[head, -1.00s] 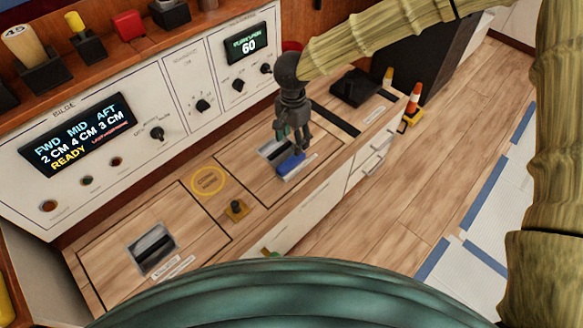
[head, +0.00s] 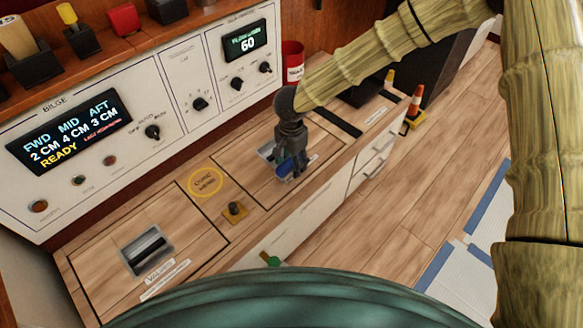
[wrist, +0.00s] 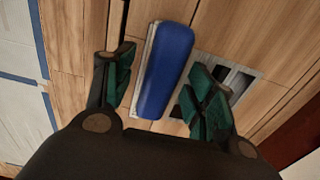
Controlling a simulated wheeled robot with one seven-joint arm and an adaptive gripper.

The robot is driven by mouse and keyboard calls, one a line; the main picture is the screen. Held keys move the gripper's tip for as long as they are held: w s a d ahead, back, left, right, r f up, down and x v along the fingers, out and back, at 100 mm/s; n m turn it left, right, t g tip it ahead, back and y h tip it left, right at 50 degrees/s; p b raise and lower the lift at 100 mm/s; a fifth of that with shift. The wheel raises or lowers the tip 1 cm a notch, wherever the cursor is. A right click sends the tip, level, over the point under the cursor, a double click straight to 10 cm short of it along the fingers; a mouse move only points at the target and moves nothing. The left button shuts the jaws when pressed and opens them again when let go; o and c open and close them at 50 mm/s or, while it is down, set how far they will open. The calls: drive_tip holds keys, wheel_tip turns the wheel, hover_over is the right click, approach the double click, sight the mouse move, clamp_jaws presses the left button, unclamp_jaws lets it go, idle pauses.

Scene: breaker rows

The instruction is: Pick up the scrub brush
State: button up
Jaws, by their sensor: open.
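The scrub brush (wrist: 166,72) has a long blue back and a pale bristle edge along its left side in the wrist view. It lies on the wooden counter beside a recessed metal pull. My gripper (wrist: 160,95) is open, with one green-padded finger on each side of the brush. I cannot tell whether either finger touches it. In the head view my gripper (head: 292,168) points down over the counter and hides most of the brush; only a bit of blue shows at its fingers.
The recessed pull (wrist: 232,78) is right of the brush. A control panel (head: 180,100) stands behind. A red container (head: 292,62) stands at the back, and an orange cone (head: 415,100) is at right.

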drive_tip(key=c, duration=1.1)
drive_tip(key=shift+r, duration=0.1)
